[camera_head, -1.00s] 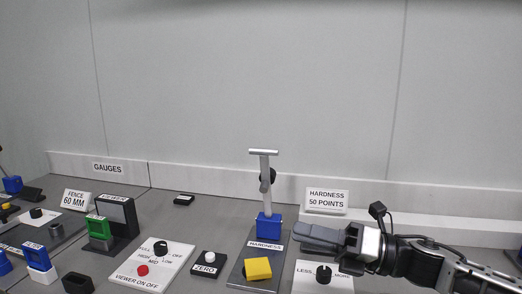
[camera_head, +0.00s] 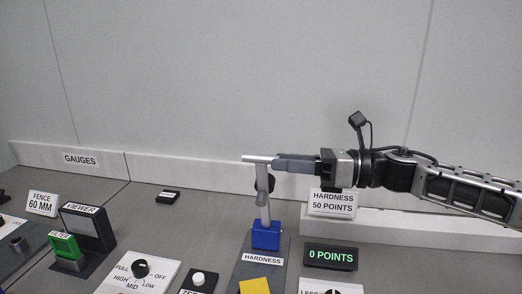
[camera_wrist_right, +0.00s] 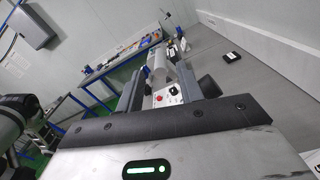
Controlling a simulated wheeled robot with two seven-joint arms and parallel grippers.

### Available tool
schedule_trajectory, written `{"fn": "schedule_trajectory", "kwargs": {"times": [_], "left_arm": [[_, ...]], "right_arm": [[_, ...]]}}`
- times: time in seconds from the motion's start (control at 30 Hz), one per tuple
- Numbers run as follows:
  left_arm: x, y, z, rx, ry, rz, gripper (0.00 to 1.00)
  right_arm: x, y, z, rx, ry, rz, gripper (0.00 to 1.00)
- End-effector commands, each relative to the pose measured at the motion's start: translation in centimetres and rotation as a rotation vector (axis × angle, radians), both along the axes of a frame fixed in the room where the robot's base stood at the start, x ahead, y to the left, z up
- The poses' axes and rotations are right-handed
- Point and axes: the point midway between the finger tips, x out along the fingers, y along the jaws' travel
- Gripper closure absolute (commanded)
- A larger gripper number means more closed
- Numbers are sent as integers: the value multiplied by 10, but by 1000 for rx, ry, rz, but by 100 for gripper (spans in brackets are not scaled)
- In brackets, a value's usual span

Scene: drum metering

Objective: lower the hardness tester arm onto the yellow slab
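The hardness tester has a blue base (camera_head: 266,235) and a grey upright arm (camera_head: 262,205) topped by a grey crossbar handle (camera_head: 253,158). The arm stands raised, nearly upright. The yellow slab (camera_head: 255,287) lies on the tester's dark plate in front of the base, partly cut off by the frame's lower edge. My right gripper (camera_head: 278,162) is at the right end of the crossbar. In the right wrist view the grey bar (camera_wrist_right: 158,66) lies between my two spread fingers, with a gap visible. My left gripper is not in view.
A display (camera_head: 331,255) reading 0 POINTS stands right of the tester, before the HARDNESS 50 POINTS sign (camera_head: 333,203). Left are a switch panel (camera_head: 140,275), a white button (camera_head: 198,279) and the viewer (camera_head: 88,225). A wall ledge runs behind.

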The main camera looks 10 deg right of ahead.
Motion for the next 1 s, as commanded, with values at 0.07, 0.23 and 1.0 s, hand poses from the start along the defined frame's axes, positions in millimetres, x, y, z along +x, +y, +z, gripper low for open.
{"fn": "schedule_trajectory", "kwargs": {"times": [0.07, 0.23, 1.0], "left_arm": [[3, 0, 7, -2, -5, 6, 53], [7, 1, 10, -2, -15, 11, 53], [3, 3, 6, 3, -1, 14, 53]], "right_arm": [[5, 17, 3, 1, 1, 3, 63], [13, 39, 2, 1, 1, 1, 63], [16, 49, -1, 2, -1, -1, 100]]}}
